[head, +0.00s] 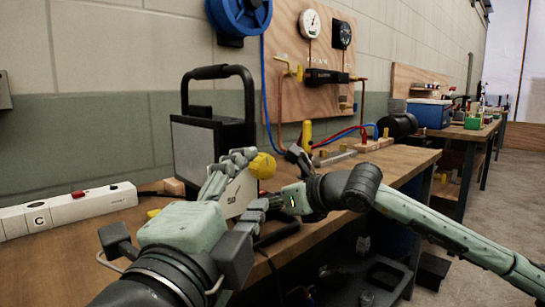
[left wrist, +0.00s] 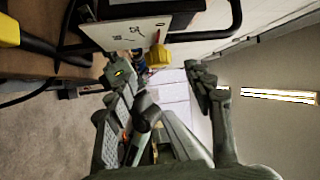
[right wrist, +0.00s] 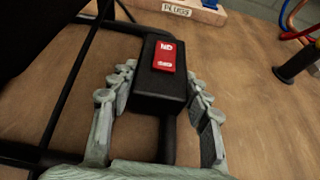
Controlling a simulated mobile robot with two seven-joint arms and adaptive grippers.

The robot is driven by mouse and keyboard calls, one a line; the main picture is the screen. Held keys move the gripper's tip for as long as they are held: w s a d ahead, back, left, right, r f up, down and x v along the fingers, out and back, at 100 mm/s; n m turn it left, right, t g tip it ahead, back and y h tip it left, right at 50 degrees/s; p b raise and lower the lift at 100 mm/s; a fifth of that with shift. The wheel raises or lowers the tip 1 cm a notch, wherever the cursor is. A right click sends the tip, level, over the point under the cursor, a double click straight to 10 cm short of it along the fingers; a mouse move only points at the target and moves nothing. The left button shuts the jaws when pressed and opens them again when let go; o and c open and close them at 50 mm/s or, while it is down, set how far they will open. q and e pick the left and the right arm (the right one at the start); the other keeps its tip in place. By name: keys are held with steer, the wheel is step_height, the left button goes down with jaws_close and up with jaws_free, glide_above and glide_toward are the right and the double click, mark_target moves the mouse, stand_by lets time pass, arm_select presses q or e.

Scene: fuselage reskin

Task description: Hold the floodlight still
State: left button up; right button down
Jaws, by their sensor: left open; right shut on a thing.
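The floodlight (head: 200,145) stands on the bench in the head view, with a black frame, a looped top handle and a grey front panel. A white plate (head: 240,195) with black print shows behind my left fingers; it also shows in the left wrist view (left wrist: 125,35). My left gripper (head: 252,180) is open and empty in front of the floodlight; its fingers are apart in the left wrist view (left wrist: 162,78). Whether the box belongs to the floodlight cannot be told.
A white power strip (head: 70,208) lies on the bench at left. A yellow round knob (head: 262,166) is beside the left fingers. A board with gauges (head: 310,60) and hoses is behind. A blue box (head: 430,112) stands farther right. The bench's front edge is close to my arms.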

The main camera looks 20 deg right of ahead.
arm_select(q)
steer(key=x, duration=1)
steer(key=shift+w+d, duration=0.2)
steer(key=shift+w, duration=0.05)
steer(key=shift+c, duration=0.5)
jaws_close()
steer(key=shift+f, duration=0.1)
